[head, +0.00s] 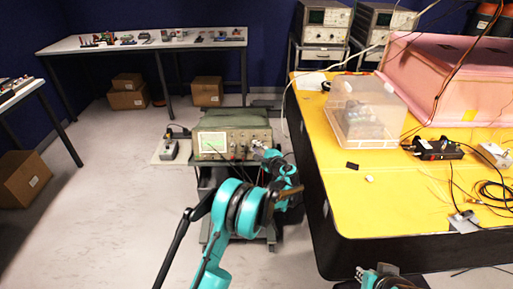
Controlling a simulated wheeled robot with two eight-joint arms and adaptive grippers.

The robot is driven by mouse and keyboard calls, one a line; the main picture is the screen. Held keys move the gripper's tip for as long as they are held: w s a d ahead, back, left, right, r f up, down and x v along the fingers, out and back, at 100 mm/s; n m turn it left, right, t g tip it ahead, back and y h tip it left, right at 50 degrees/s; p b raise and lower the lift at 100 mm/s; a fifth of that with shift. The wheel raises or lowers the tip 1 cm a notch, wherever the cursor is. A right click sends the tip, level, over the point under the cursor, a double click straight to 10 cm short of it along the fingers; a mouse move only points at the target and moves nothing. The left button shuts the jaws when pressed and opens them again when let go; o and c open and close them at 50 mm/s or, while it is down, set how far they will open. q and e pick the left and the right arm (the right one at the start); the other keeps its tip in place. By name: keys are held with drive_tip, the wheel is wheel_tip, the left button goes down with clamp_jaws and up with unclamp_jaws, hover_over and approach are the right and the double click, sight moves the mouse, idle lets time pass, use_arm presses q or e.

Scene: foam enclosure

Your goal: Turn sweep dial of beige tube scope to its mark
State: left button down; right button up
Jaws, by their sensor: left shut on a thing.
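The beige tube scope (207,155) stands on a dark cart, its lit screen at the left of its front panel and small knobs to the right. My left gripper (258,149) is at the right part of that panel, its fingertips shut on what appears to be the sweep dial. The fingers hide the dial, so its pointer and mark cannot be made out. My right gripper (362,273) is only partly in view at the bottom edge, far from the scope, and its fingers are too small to read.
The yellow table (350,203) at right has a dark edge near my arms. It bears a clear plastic box (365,115), a pink foam enclosure (440,75) and loose cables. A small grey device (169,150) sits left of the scope.

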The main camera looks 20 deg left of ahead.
idle(0.3)
use_arm(q)
drive_tip(key=c, duration=1.7)
unclamp_jaws()
drive_tip(key=shift+s+d, duration=0.1)
drive_tip(key=v, duration=1.1)
drive_tip(key=shift+s+d+r, duration=0.15)
drive_tip(key=shift+s+d, duration=0.05)
drive_tip(key=shift+s, duration=0.1)
